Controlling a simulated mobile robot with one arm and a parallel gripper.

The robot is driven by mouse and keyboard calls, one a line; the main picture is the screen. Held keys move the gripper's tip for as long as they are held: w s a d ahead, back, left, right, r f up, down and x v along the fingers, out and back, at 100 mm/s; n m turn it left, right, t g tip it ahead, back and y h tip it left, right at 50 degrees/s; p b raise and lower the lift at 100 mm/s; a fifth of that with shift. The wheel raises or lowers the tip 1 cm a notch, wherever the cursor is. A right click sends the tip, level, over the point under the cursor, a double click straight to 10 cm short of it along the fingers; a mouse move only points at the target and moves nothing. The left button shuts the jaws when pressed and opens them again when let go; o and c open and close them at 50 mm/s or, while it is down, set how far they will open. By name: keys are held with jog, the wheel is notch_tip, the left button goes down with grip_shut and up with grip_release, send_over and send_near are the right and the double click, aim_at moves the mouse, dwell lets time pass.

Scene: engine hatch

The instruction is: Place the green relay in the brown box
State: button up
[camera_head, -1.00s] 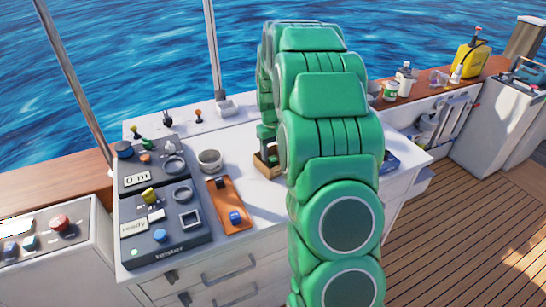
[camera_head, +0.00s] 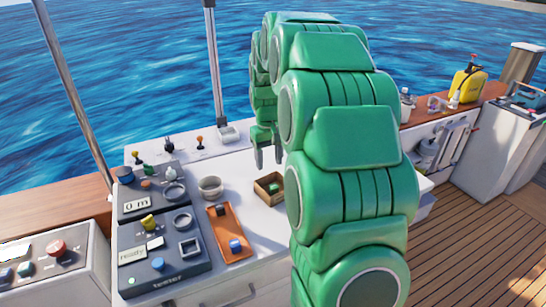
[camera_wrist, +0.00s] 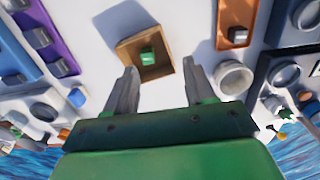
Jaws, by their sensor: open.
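The green relay (camera_wrist: 147,57) lies inside the small brown box (camera_wrist: 126,56) on the white counter in the wrist view. In the head view the relay (camera_head: 273,187) shows as a small green piece in the brown box (camera_head: 262,193), left of my arm. My gripper (camera_head: 268,158) hangs above and apart from the box. In the wrist view my gripper (camera_wrist: 159,84) is open, with nothing between its two grey fingers. The relay is clear of both fingers.
An orange tray (camera_head: 222,225) with a black and a blue piece lies left of the box. The dark tester panel (camera_head: 160,230) is at the left. My arm hides the counter's right part.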

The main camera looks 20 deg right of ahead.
jog(key=s+a+r, duration=0.1)
jog(key=s+a, duration=0.3)
jog(key=s, duration=0.9)
jog(key=s+a+g, duration=0.1)
jog(key=s+a, duration=0.4)
jog(key=s, duration=0.8)
jog(key=s+a+r, duration=0.1)
jog(key=s+a, duration=0.4)
jog(key=s, duration=0.8)
jog(key=shift+a+r+g, duration=0.25)
jog(key=shift+r+g, duration=0.05)
jog(key=shift+r, duration=0.05)
